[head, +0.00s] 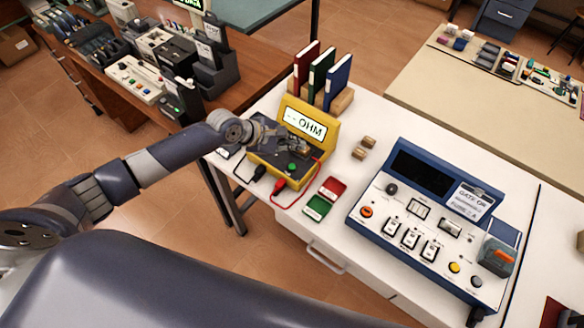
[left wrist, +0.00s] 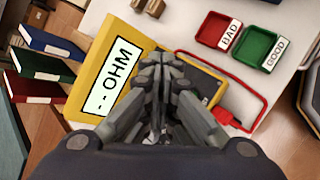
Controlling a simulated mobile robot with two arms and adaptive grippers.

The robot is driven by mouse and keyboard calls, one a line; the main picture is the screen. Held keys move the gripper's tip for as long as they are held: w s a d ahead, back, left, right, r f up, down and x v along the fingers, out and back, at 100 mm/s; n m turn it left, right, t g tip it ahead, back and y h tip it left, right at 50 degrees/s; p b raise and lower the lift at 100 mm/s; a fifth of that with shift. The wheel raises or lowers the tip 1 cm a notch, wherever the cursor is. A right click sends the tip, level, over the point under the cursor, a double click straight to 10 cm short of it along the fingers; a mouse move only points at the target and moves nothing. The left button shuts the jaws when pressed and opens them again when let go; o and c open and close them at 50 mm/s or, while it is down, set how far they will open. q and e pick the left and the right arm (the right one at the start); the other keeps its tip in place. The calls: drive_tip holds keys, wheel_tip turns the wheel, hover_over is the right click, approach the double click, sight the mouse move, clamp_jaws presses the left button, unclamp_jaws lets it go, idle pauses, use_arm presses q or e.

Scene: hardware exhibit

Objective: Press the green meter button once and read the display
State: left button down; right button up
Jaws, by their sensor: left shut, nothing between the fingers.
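The yellow meter (head: 289,101) stands on the white table, and its display (head: 304,124) reads "-- OHM". The same display (left wrist: 114,75) shows in the left wrist view. The green button (head: 292,167) is on the dark panel below the display. My left gripper (head: 304,149) is shut and empty, over the meter's panel between display and button. Whether the fingertips touch the meter I cannot tell. My right gripper is not in view.
A red BAD tray (head: 333,187) and a green GOOD tray (head: 317,208) lie right of the meter. A red lead (head: 313,177) runs beside it. Books (head: 322,75) stand behind. Two small brown blocks (head: 358,153) and a blue-white tester (head: 400,205) are farther right.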

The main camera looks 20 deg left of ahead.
use_arm(q)
drive_tip(key=b, duration=0.6)
hover_over(293, 169)
wheel_tip(293, 169, down, 5)
drive_tip(key=shift+f, duration=0.2)
drive_tip(key=shift+f+b, duration=0.35)
drive_tip(key=shift+f, duration=0.8)
drive_tip(key=shift+f, duration=0.4)
